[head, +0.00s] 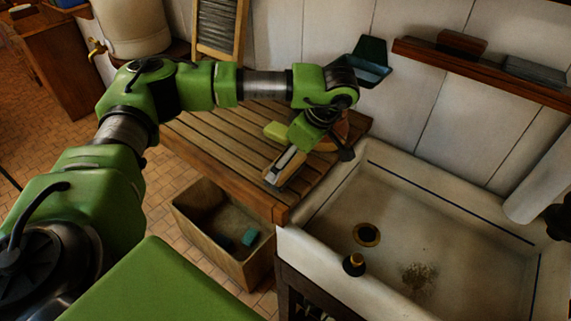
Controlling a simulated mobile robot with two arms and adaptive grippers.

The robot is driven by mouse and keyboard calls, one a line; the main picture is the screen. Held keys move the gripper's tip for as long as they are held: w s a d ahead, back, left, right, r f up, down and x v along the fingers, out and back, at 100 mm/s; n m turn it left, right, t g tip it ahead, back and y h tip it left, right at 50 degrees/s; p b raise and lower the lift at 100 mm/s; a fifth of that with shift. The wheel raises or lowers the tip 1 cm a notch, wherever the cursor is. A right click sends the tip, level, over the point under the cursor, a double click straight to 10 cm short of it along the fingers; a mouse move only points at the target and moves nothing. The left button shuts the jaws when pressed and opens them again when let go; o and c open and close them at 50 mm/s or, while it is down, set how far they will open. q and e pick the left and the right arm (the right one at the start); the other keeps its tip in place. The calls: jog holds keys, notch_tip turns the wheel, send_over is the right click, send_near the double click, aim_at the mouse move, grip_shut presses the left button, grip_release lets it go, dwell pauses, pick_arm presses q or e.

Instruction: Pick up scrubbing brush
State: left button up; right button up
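My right gripper is not in view.
A yellow-green block (277,131) and a partly hidden reddish-brown round thing (340,126) are on the board. A crate (215,248) stands below. A shelf (480,70) juts out above.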

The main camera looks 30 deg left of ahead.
pick_arm(q)
jog(key=x, duration=0.1)
jog(key=p+x, duration=0.1)
jog(key=x, duration=0.1)
jog(key=shift+s+a+p, duration=0.1)
jog(key=shift+a+p, duration=0.2)
jog(key=shift+a+f, duration=0.1)
jog(key=shift+f, duration=0.15)
jog(key=c, duration=1.1)
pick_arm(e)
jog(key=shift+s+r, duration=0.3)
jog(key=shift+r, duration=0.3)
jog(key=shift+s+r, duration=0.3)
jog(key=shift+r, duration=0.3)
pick_arm(q)
jog(key=shift+r, duration=0.15)
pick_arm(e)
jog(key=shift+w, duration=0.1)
